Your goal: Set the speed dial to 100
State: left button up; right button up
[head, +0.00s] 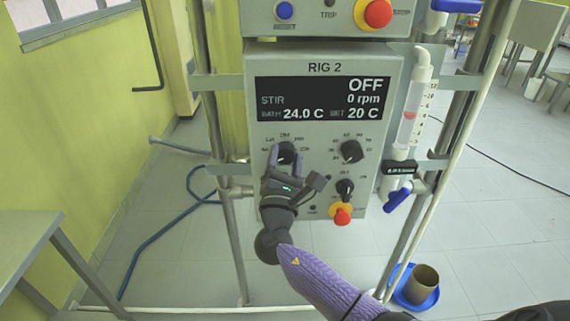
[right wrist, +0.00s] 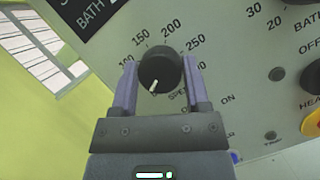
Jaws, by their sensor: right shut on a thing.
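The speed dial (head: 287,148) is the black knob at the upper left of the RIG 2 panel, below the display. In the right wrist view the speed dial (right wrist: 160,68) sits between the two purple fingers of my right gripper (right wrist: 158,82), which is shut on it. Its white pointer mark points down and slightly left, away from the printed 100, 150, 200 and 250. My right gripper (head: 287,168) reaches up to it from below in the head view. The display (head: 322,99) reads OFF, STIR 0 rpm, BATH 24.0 C, SET 20 C. My left gripper is not in view.
A second black knob (head: 351,151) is to the right. A smaller knob (head: 345,187) and a red button on a yellow collar (head: 341,214) are below it. A flow tube (head: 411,110) stands right of the panel, between metal frame posts (head: 468,110).

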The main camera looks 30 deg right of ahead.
jog(key=m, duration=0.1)
jog(key=m+g, duration=0.1)
jog(key=shift+f+m+h+b, duration=0.2)
jog(key=shift+m+h+b, duration=0.1)
jog(key=shift+b, duration=0.05)
jog(key=m, duration=0.1)
jog(key=m+g+b, duration=0.1)
jog(key=m, duration=0.1)
jog(key=shift+a+m+g+h, duration=0.1)
jog(key=shift+m+g+h, duration=0.2)
jog(key=m+g, duration=0.1)
jog(key=m, duration=0.2)
jog(key=shift+r, duration=0.1)
jog(key=m+g, duration=0.1)
jog(key=m, duration=0.3)
jog(key=shift+r+g, duration=0.1)
jog(key=shift+g, duration=0.2)
jog(key=shift+m+g+y, duration=0.4)
jog(key=shift+m+y, duration=0.1)
jog(key=shift+m, duration=0.7)
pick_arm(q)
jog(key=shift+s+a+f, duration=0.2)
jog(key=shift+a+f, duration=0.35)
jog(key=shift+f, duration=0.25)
pick_arm(e)
jog(key=shift+m, duration=0.3)
